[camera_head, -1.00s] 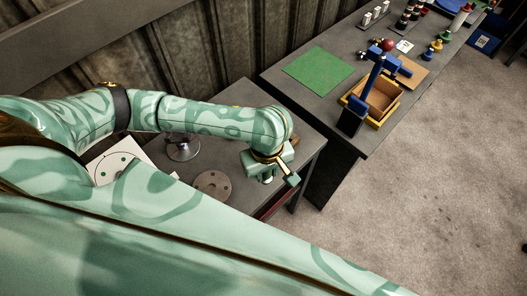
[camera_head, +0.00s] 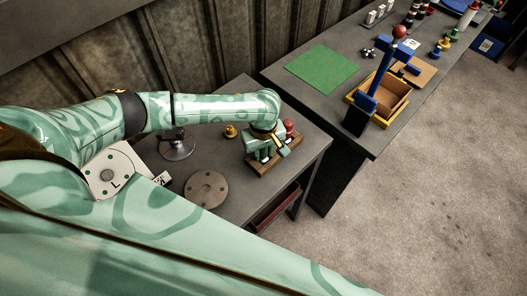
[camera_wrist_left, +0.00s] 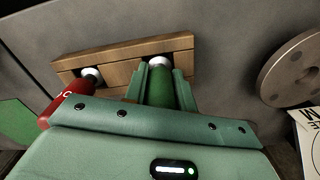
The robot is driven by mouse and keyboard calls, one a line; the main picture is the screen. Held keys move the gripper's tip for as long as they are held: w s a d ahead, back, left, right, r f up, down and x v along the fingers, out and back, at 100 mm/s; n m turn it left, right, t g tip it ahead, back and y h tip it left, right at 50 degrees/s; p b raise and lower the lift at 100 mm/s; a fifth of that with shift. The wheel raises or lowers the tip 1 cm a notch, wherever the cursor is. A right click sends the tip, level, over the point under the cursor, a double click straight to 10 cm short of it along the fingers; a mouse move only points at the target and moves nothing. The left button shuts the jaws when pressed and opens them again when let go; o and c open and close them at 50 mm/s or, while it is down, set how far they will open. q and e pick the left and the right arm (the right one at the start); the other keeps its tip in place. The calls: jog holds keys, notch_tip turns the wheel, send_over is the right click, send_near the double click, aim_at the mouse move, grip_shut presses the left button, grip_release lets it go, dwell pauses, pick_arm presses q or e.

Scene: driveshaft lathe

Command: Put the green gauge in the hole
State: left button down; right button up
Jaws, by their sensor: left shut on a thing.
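My left gripper (camera_head: 262,152) is at the small wooden block (camera_head: 288,157) on the near grey table. In the left wrist view, the left gripper (camera_wrist_left: 158,88) is shut on the green gauge (camera_wrist_left: 160,92), one finger on each side. A red gauge (camera_wrist_left: 68,100) stands at the other end of the block, left of the green one. This red gauge (camera_head: 289,126) shows behind my gripper in the head view. My right gripper is not in view.
A round grey disc (camera_head: 206,188) with holes, a dark round stand (camera_head: 177,147), a small yellow piece (camera_head: 230,131) and a white plate (camera_head: 112,172) share the near table. The far table holds a green mat (camera_head: 321,69) and a yellow-rimmed box (camera_head: 392,104).

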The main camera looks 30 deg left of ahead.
pick_arm(q)
jog(key=c, duration=1.1)
grip_release()
jog(key=shift+c, duration=0.2)
notch_tip(320, 180, up, 12)
jog(key=p, duration=0.4)
jog(key=shift+r+p, duration=0.15)
jog(key=shift+p, duration=0.15)
